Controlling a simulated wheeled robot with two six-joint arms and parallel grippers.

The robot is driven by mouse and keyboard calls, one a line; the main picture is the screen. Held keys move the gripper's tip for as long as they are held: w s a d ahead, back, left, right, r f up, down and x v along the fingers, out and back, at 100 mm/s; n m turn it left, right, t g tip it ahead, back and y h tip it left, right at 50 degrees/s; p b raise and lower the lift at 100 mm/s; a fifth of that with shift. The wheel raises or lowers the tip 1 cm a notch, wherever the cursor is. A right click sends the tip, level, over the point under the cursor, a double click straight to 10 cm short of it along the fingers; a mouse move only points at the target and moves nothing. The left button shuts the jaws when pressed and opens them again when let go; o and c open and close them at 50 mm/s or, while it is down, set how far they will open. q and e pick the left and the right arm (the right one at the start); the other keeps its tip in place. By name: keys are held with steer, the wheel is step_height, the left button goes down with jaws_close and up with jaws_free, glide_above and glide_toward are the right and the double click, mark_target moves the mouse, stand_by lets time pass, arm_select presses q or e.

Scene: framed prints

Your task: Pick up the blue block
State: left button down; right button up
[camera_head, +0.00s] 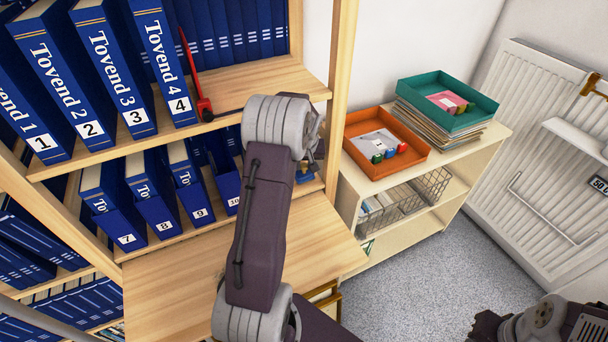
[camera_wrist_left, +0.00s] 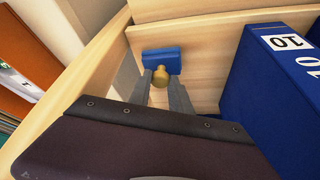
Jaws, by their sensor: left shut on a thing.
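The blue block (camera_wrist_left: 161,56) has a round yellowish knob (camera_wrist_left: 160,77) facing the left wrist camera. My left gripper (camera_wrist_left: 160,84) is shut on the knob, with one grey finger on each side. The block is in front of a pale wooden panel inside the shelf; I cannot tell if it touches the wood. In the head view my left arm hides most of the gripper, and only a small blue bit of the block (camera_head: 313,167) shows beside the arm.
Numbered blue binders (camera_head: 155,200) stand left of my left arm; binder 10 (camera_wrist_left: 262,85) is close right of the gripper in the wrist view. A red upright object (camera_head: 197,85) stands on the shelf above. Orange (camera_head: 362,168) and teal (camera_head: 483,112) trays sit on a low cabinet.

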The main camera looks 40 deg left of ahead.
stand_by(0.9)
arm_select(q)
steer(key=shift+r, duration=0.25)
steer(key=s+d+b, duration=0.3)
steer(key=s+d, duration=0.8)
steer(key=s, duration=0.2)
steer(key=shift+s+d+r+b, duration=0.3)
steer(key=shift+s+r, duration=0.1)
steer(key=shift+r, duration=0.05)
